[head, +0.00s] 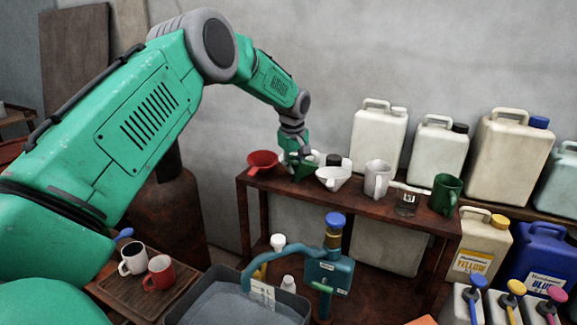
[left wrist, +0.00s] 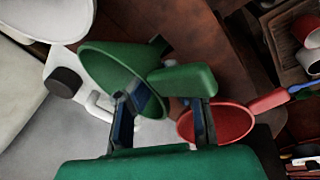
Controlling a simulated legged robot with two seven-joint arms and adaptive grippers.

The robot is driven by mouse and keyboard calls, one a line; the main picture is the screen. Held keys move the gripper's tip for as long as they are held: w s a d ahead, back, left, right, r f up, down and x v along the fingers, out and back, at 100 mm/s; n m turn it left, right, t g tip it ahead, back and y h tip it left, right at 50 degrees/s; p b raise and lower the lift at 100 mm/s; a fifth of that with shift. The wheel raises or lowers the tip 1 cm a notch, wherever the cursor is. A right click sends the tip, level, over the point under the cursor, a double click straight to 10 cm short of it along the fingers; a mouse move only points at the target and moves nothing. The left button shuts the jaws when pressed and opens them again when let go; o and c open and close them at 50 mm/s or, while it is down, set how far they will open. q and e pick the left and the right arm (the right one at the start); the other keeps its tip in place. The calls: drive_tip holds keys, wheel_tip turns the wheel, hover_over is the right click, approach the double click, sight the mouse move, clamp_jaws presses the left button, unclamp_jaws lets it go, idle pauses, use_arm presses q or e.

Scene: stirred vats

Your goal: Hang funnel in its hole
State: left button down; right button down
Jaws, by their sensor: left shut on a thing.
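My left gripper (head: 297,160) is at the left part of a dark brown shelf (head: 400,215). It is shut on a green funnel (left wrist: 120,75), by the handle (left wrist: 183,80) as the left wrist view shows. In the head view the green funnel is mostly hidden behind the gripper, between a red funnel (head: 262,160) on its left and a white funnel (head: 333,178) on its right. The red funnel (left wrist: 215,122) also shows in the left wrist view. I cannot see the funnel's hole, nor tell whether the spout is in it. My right gripper is not in view.
Pale canisters (head: 380,135) stand behind. Below are a grey vat (head: 215,305), a teal pump (head: 328,268) and a tray with two mugs (head: 160,273).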

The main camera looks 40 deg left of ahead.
use_arm(q)
drive_tip(key=shift+w+d+r+t, duration=0.3)
drive_tip(key=shift+w+d+r, duration=0.2)
drive_tip(key=shift+w+r, duration=0.25)
drive_tip(key=c, duration=1.7)
unclamp_jaws()
drive_tip(key=shift+f, duration=0.1)
drive_tip(key=shift+o, duration=0.7)
drive_tip(key=shift+w+d+f, duration=0.1)
drive_tip(key=shift+w+d, duration=0.05)
drive_tip(key=shift+w, duration=0.2)
drive_tip(key=shift+w+d+f, duration=0.1)
drive_tip(key=shift+w+d, duration=0.05)
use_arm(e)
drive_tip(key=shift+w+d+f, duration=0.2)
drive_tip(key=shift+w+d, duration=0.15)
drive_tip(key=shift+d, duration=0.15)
use_arm(q)
drive_tip(key=shift+s, duration=0.2)
drive_tip(key=shift+s+a+f, duration=0.15)
drive_tip(key=shift+a+f, duration=0.1)
drive_tip(key=shift+a, duration=0.1)
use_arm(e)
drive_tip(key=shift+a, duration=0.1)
